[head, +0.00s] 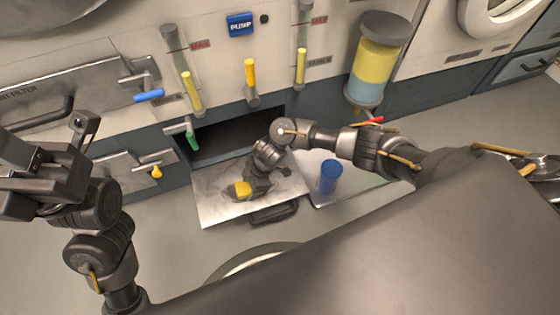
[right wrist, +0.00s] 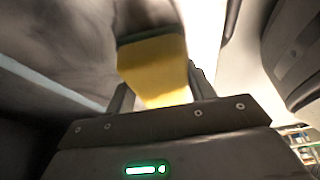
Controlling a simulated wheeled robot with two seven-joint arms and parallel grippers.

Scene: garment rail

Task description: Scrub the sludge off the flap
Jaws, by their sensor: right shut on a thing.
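The flap (head: 212,212) is a metal panel hinged down in front of a dark opening, with a black handle on its front edge. Grey smears of sludge show on its upper face in the head view, and a dark smeared surface (right wrist: 60,40) fills the upper left of the right wrist view. My right gripper (head: 252,186) is shut on a yellow sponge (head: 242,189) low over the flap. The sponge (right wrist: 155,68) shows between the fingers in the wrist view; its contact with the flap is unclear. My left gripper (head: 35,175) is at the left edge, away from the flap.
A blue cylinder (head: 329,177) stands on a pale tray just right of the flap. Valves with a blue handle (head: 149,95), a green handle (head: 193,141) and a yellow handle (head: 156,172) stick out at left. A yellow-and-blue tank (head: 376,62) hangs upper right.

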